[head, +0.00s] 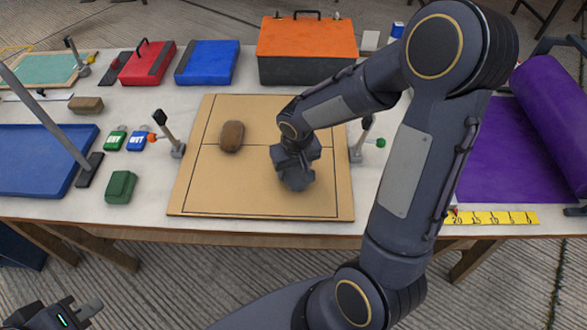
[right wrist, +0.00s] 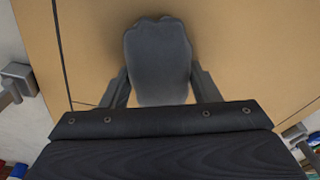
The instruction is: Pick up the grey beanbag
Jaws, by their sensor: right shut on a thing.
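The grey beanbag (right wrist: 158,62) shows in the right wrist view between the two fingers of my right gripper (right wrist: 158,90), which is shut on it. In the head view my right gripper (head: 296,178) points down over the right half of the tan board (head: 215,200). The beanbag is hard to tell from the gripper there, and I cannot tell whether it touches the board. My left gripper (head: 75,312) is at the bottom left corner of the head view, away from the table; its jaw opening is unclear.
A brown beanbag (head: 232,136) lies on the board's left half. Small posts stand at the board's left (head: 172,138) and right (head: 361,140) edges. A green beanbag (head: 121,187) and a blue tray (head: 40,160) are left. An orange toolbox (head: 306,50) stands behind; a purple roll (head: 550,110) is right.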

